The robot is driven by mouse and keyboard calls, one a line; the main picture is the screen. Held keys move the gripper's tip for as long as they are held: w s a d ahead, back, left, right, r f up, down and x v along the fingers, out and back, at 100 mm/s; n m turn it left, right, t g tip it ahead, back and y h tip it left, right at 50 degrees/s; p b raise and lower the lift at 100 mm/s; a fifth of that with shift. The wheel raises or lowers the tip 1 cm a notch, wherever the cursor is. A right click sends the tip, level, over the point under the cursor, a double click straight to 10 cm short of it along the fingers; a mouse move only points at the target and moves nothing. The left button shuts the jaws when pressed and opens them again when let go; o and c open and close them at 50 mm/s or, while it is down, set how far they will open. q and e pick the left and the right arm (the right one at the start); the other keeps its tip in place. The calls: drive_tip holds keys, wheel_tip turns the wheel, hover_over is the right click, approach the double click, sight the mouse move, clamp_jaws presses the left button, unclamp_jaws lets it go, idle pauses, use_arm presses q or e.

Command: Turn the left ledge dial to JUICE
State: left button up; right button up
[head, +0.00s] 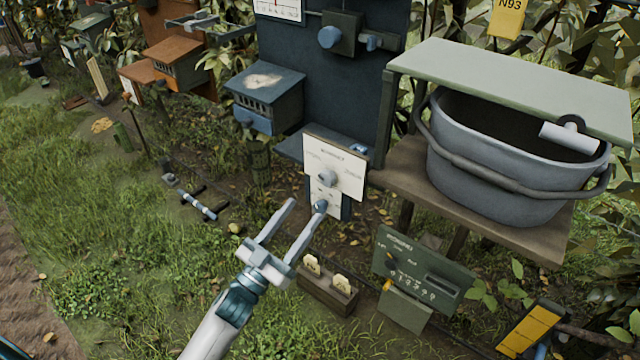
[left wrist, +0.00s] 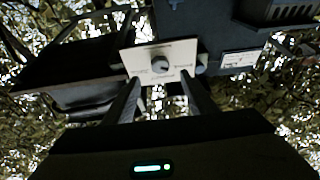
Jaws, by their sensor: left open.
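The ledge dial (head: 327,178) is a round grey-blue knob on a white label plate (head: 350,180) on the dark blue stand's ledge. The plate's words are too small to read, and I cannot tell where the knob points. My left gripper (head: 307,203) is open and empty, its fingers reaching up toward the plate from below, apart from the knob. In the left wrist view the dial (left wrist: 160,64) shows ahead, beyond and between the two open fingers (left wrist: 158,92). My right gripper is not in view.
A grey bucket (head: 500,165) stands on a wooden shelf at the right under a pale green board (head: 510,85). A green panel (head: 420,272) and a wooden box with tags (head: 328,292) are low in front. A blue slotted box (head: 265,95) is left of the dial. Grass lies open at left.

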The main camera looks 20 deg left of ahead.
sight(325, 182)
use_arm(q)
drive_tip(key=shift+p+x, duration=1.15)
drive_tip(key=shift+x, duration=3.2)
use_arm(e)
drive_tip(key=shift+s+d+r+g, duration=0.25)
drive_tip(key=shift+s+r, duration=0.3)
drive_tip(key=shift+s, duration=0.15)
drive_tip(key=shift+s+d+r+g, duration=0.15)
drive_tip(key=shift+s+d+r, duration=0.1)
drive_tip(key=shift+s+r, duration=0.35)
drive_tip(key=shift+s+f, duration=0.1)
use_arm(q)
drive_tip(key=c, duration=1)
